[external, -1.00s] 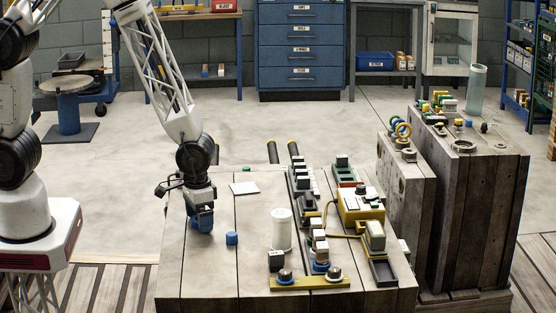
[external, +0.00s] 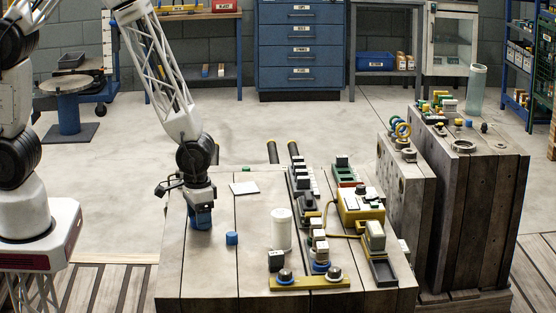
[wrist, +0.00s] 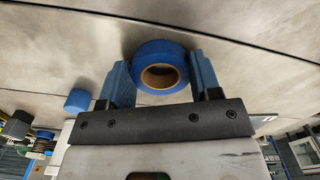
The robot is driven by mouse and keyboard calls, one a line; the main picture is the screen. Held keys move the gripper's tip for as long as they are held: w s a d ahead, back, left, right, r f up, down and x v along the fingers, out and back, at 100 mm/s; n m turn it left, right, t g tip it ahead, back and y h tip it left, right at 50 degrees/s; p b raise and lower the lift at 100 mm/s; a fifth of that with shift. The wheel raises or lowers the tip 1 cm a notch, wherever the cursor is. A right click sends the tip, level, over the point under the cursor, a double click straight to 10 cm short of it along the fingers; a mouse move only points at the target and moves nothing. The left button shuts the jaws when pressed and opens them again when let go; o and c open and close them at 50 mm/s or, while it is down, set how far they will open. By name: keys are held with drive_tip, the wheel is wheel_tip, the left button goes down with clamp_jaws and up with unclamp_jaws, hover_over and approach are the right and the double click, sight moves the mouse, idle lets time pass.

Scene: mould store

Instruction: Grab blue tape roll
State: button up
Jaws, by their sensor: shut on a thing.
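The blue tape roll (wrist: 160,52) with its brown cardboard core sits between the two blue fingers of my gripper (wrist: 160,75) in the wrist view. The fingers are shut on its left and right sides. In the external view my gripper (external: 201,220) points down at the left part of the block's top. The roll there is hard to tell apart from the blue fingers. I cannot tell whether the roll still touches the surface.
A small blue cylinder (external: 232,238) stands just right of my gripper. A white cylinder (external: 281,230) and a yellow strip with knobs (external: 310,283) are further right. A white card (external: 244,188) lies behind. The block's front left (external: 195,275) is clear.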

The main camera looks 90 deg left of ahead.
drive_tip(key=shift+r, duration=0.1)
drive_tip(key=shift+r, duration=1.75)
drive_tip(key=s+a+r, duration=0.1)
drive_tip(key=s+a, duration=0.1)
drive_tip(key=s, duration=1.4)
